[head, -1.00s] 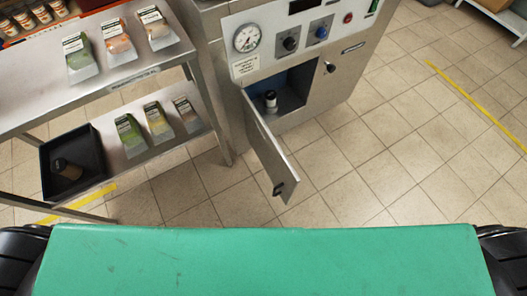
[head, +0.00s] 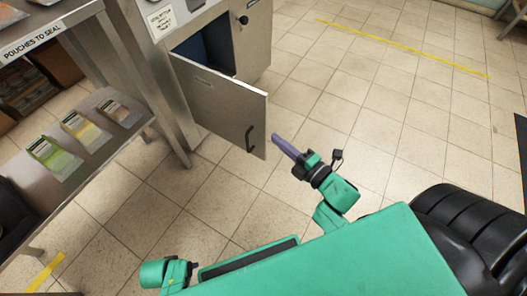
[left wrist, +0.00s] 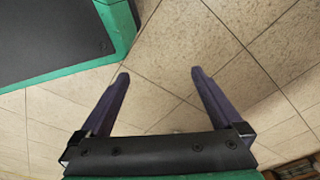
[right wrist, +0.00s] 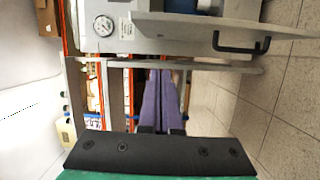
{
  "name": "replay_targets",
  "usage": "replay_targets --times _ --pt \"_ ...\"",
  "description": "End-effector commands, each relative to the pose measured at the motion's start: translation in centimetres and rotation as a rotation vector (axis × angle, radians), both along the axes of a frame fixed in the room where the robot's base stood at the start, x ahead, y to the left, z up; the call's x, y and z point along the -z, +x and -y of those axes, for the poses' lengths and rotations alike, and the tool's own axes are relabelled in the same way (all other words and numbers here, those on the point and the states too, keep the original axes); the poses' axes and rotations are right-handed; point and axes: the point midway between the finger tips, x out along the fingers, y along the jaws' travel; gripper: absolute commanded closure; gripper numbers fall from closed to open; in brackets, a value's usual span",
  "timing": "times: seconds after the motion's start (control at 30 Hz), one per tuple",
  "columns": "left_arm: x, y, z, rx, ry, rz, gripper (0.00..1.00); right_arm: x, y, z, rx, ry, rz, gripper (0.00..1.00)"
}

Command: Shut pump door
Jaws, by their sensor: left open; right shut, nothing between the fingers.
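The pump door (head: 222,100) is a flat grey metal panel, hinged at its left and standing open from the cabinet (head: 245,45). Its black handle (head: 250,138) is near the free edge, and the dark compartment (head: 208,48) shows behind it. My right gripper (head: 277,141) is shut and empty, its purple fingertips just right of the door's free edge; contact cannot be told. In the right wrist view the fingers (right wrist: 161,75) are together, with the door handle (right wrist: 240,45) to their upper right. My left gripper (left wrist: 158,75) is open and empty over the floor.
A steel shelf (head: 98,135) with several pouches stands left of the cabinet. A yellow floor line (head: 400,46) crosses the floor at the upper right. The tiled floor (head: 350,85) right of the door is clear.

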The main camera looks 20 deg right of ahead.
Motion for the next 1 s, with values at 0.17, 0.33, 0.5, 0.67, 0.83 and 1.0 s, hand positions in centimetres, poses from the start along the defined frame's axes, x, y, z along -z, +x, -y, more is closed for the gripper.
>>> replay_targets --times 0.17,0.33,0.5,0.67,0.83,1.0 --pt "-0.3 0.4 0.1 -0.002 -0.002 0.002 0.00 -1.6 0.8 -0.8 -0.020 -0.032 0.057 1.00" --pt "-0.6 0.7 0.2 -0.003 -0.002 0.002 0.00 -1.6 3.8 -2.1 -0.020 -0.029 0.057 1.00" --pt "-1.1 1.1 0.4 -0.003 -0.005 0.002 0.00 -1.6 7.2 -3.6 -0.019 -0.028 0.055 1.00" --pt "-1.7 1.6 0.6 -0.002 -0.008 0.006 0.00 -1.5 10.0 -3.5 -0.017 -0.035 0.051 1.00" --pt "-2.0 1.8 0.7 -0.001 -0.009 0.008 0.00 -1.5 11.3 -1.7 -0.018 -0.030 0.050 1.00" --pt "-2.1 1.8 0.7 -0.001 -0.010 0.006 0.00 -1.5 11.6 -1.3 -0.017 -0.027 0.049 1.00"
